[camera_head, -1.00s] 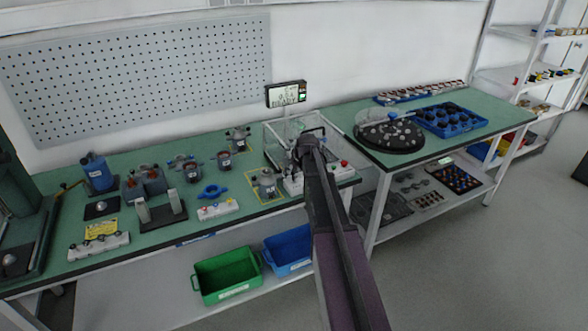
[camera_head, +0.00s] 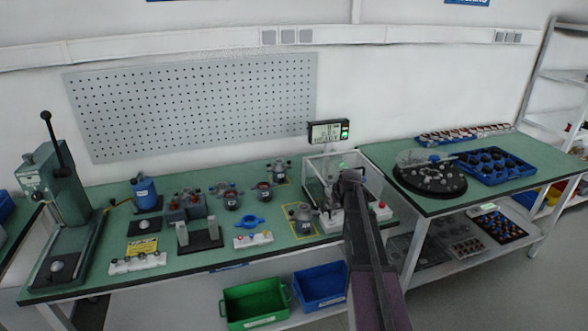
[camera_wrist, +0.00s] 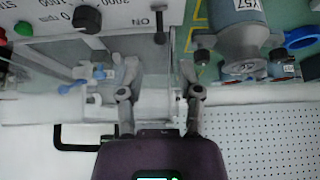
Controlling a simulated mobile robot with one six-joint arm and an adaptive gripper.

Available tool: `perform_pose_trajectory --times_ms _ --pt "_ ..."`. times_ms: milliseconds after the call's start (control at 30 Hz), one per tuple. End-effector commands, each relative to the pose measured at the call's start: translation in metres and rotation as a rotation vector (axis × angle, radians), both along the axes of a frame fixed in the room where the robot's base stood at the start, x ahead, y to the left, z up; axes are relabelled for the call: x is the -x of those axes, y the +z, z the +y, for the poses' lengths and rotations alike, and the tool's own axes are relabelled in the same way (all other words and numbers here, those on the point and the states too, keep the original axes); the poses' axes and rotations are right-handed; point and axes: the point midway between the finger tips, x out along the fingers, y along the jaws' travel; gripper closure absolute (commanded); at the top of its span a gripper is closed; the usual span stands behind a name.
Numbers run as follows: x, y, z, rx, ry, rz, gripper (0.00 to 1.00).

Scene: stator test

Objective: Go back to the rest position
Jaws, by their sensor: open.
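My gripper (camera_wrist: 160,92) is open in the wrist view, with its two grey fingers apart and nothing between them. In the head view, my arm reaches up from the bottom, and its end (camera_head: 352,178) is at the clear-walled test box (camera_head: 318,168) on the green bench. The fingertips and any gap to the box are hidden there by the arm.
A display (camera_head: 328,132) stands behind the box. Several motor units, a blue ring (camera_head: 250,222) and a press (camera_head: 62,205) are on the bench to the left. A round tray (camera_head: 430,182) and blue crate (camera_head: 497,165) are on the right table. Open floor lies at lower right.

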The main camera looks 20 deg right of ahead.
Motion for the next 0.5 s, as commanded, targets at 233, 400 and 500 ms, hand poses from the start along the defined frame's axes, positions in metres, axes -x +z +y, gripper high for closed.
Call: perform_pose_trajectory --times_ms 233,400,500 --pt "0.013 -0.002 0.016 -0.006 0.005 0.024 0.54" --pt "0.048 -0.008 0.059 -0.024 0.013 0.092 0.54" --pt "0.081 -0.012 0.092 -0.032 0.017 0.154 0.54"
